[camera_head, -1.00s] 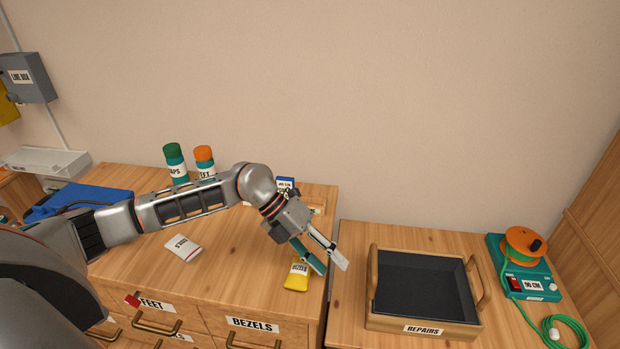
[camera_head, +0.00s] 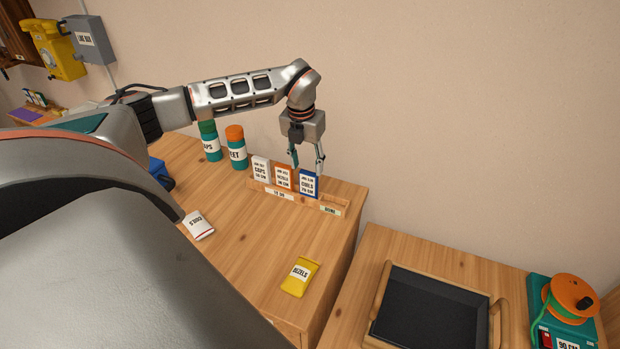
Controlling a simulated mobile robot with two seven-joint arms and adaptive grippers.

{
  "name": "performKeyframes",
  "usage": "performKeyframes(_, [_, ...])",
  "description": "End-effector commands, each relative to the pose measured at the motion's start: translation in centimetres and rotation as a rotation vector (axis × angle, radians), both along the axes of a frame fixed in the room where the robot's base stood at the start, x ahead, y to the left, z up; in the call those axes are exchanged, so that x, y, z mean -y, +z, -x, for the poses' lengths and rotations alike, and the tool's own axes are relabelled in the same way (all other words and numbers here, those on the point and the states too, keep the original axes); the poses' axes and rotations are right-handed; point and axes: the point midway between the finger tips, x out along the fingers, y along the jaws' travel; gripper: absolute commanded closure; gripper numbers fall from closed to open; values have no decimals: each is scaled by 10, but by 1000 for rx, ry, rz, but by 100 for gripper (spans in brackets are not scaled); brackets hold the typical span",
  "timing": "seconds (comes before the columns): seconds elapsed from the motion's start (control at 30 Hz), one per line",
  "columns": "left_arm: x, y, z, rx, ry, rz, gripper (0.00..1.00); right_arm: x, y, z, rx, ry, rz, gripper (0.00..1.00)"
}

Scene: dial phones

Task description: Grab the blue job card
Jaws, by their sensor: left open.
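The blue job card (camera_head: 309,184) stands upright at the right end of the row of cards in the wooden rack (camera_head: 268,189), on the cabinet top. An orange card (camera_head: 283,176) and a white card (camera_head: 261,169) stand to its left in the same rack. My left gripper (camera_head: 307,168) points down over the blue card. It is open, its fingers apart near the card's top edge. I cannot tell whether either finger touches the card. My right gripper is not in view.
A green-capped jar (camera_head: 210,142) and an orange-capped jar (camera_head: 236,148) stand left of the rack. A yellow packet (camera_head: 300,275) and a white packet (camera_head: 198,225) lie nearer. A black-lined tray (camera_head: 372,314) and an orange reel (camera_head: 571,296) are at right.

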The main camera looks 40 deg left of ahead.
Motion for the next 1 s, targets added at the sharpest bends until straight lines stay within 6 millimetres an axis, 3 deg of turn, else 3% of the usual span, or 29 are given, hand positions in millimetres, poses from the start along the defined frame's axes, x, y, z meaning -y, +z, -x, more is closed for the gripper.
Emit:
performKeyframes(0.3, [-1,-42,-6,-2,-1,1,57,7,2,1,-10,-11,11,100])
performKeyframes(0.6, [-1,-47,-7,0,-1,1,57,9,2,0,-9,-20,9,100])
performKeyframes(0.7, [-1,-46,-7,0,-1,1,80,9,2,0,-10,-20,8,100])
performKeyframes(1.0, [-1,-46,-7,1,-1,2,82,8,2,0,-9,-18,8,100])
